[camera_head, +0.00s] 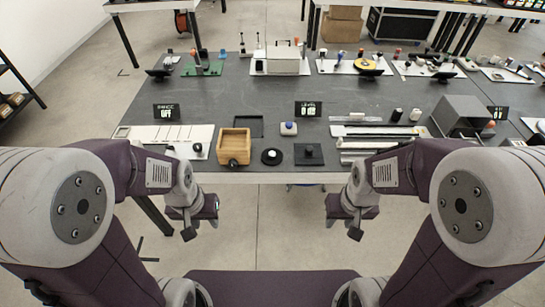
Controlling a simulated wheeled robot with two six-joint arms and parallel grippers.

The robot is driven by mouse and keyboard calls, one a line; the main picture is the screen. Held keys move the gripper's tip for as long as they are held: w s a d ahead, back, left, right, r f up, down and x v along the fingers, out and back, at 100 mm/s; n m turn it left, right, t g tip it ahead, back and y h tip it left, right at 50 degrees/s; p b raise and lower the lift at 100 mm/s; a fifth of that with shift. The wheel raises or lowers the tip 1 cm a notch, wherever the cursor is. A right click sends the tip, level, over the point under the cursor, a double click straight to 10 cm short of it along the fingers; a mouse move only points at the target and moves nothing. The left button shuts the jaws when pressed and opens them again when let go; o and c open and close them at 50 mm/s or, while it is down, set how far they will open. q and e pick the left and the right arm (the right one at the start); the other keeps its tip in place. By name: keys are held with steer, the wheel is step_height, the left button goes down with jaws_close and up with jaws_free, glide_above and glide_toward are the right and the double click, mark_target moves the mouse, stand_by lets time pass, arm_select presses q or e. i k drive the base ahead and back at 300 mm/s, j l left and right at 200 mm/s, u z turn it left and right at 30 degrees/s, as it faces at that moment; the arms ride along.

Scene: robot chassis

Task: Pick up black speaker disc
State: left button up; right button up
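A black round disc with a pale raised centre (272,157), which looks like the speaker disc, lies flat near the front edge of the dark table. It sits between a wooden box and a black square plate. My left gripper (201,228) hangs in front of the table edge, left of the disc and apart from it. Its fingertips look spread, with nothing between them. My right gripper (344,227) hangs in front of the table edge to the right, also apart from the disc. Its fingertips look spread and empty.
A wooden box (234,146) stands just left of the disc. A black square plate with a knob (309,154) lies to its right. A small white block with a blue top (289,128) is behind. Metal rails (378,131) lie right. The table's middle is mostly clear.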

mark_target(271, 156)
steer(key=i+j+u, duration=0.45)
steer(key=i, duration=0.35)
